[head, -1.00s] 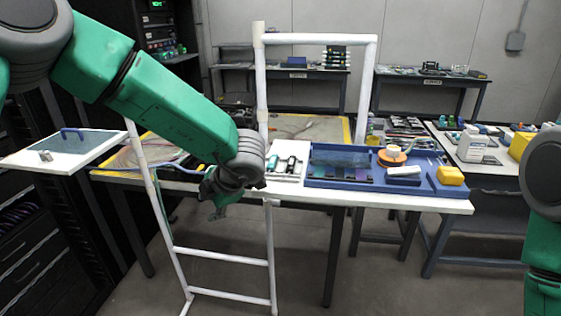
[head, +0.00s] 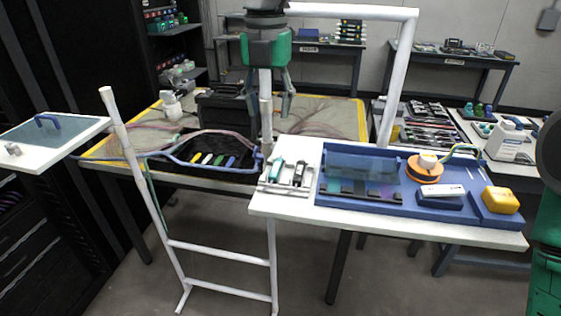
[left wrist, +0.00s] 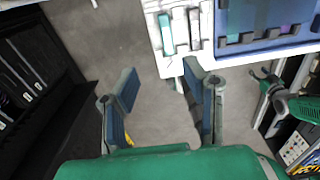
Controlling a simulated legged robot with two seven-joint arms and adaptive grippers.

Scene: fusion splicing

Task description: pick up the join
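I cannot make out the join in either view. My left gripper (head: 268,112) points down, with its two fingers spread apart and nothing visible between them. In the head view it hangs in front of the yellow-edged table, above and behind the white rack's near post. In the left wrist view the open gripper (left wrist: 162,84) has grey floor between its fingers, and the white table edge lies just beyond. A green-and-black gripper at the right edge of that view (left wrist: 272,98) looks like my right one, with fingers spread. In the head view only part of my right arm shows.
A white holder with teal and black tools (head: 288,174) sits beside a blue tray (head: 440,212). The tray holds an orange spool (head: 424,170) and a yellow box (head: 501,200). A white pipe frame (head: 218,254) stands in front.

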